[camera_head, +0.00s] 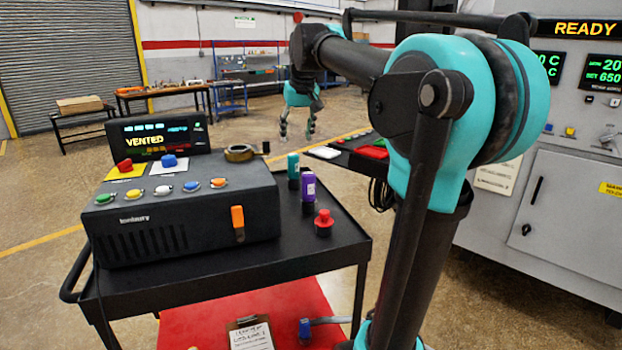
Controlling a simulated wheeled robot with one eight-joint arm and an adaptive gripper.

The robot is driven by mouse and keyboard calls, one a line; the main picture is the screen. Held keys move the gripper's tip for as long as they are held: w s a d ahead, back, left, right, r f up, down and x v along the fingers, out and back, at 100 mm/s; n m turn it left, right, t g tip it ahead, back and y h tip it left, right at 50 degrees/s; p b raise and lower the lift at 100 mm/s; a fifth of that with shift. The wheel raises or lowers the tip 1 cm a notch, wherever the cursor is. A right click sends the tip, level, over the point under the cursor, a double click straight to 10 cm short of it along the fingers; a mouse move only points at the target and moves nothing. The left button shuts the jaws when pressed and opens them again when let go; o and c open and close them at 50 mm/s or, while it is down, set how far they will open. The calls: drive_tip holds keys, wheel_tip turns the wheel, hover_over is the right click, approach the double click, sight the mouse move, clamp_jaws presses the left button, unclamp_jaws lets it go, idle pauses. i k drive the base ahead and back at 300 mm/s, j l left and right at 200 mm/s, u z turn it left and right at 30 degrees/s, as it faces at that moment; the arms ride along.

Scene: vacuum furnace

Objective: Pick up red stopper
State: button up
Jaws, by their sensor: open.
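The red stopper (323,218), a red knob on a dark round base, stands upright near the right edge of the black cart top (330,250). It is right of the control box and in front of a purple-labelled container. My gripper (297,138) hangs with its fingers pointing down, above and behind the stopper in the picture and well apart from it. Its fingers are spread and nothing shows between them. Nothing hides the stopper.
The purple container (308,187) and a teal one (293,166) stand close behind the stopper. The control box (180,220) with coloured buttons fills the cart's left. The furnace cabinet (560,200) stands at right. The cart's front right corner is clear.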

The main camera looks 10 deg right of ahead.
sight(324, 224)
drive_tip(key=k+j+z, duration=0.35)
drive_tip(key=j, duration=0.15)
drive_tip(key=k+j+z, duration=0.2)
drive_tip(key=j+z, duration=0.15)
drive_tip(key=j, duration=0.15)
